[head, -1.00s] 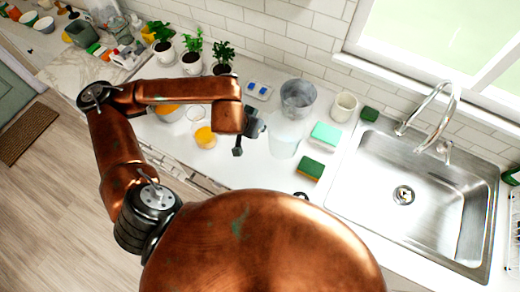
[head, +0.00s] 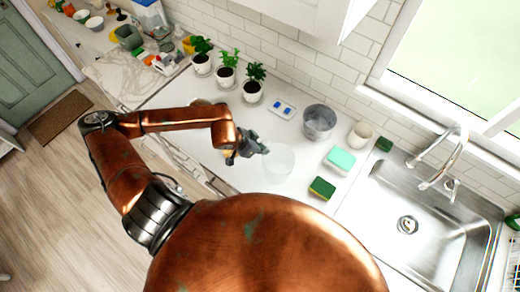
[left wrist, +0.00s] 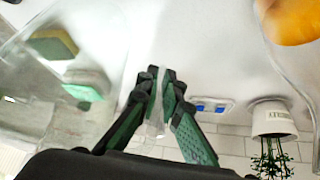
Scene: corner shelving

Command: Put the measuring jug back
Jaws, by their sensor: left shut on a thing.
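The measuring jug (head: 278,160) is clear and see-through, on the white counter just in front of the grey metal pot. My left gripper (head: 262,148) is at its left side. In the left wrist view my left gripper (left wrist: 160,85) is shut on a thin clear upright part, which looks like the jug's handle (left wrist: 155,120). The clear jug body (left wrist: 30,110) spreads to the left there, with the sponges showing through it. I cannot tell whether the jug's base touches the counter. My right gripper is not in view.
A grey pot (head: 319,121), white cup (head: 361,134), mint sponge box (head: 340,160) and green sponge (head: 322,188) stand near the jug. The sink (head: 430,215) is at the right. Several potted plants (head: 227,75) line the wall. An orange-filled clear vessel (left wrist: 290,22) is close by.

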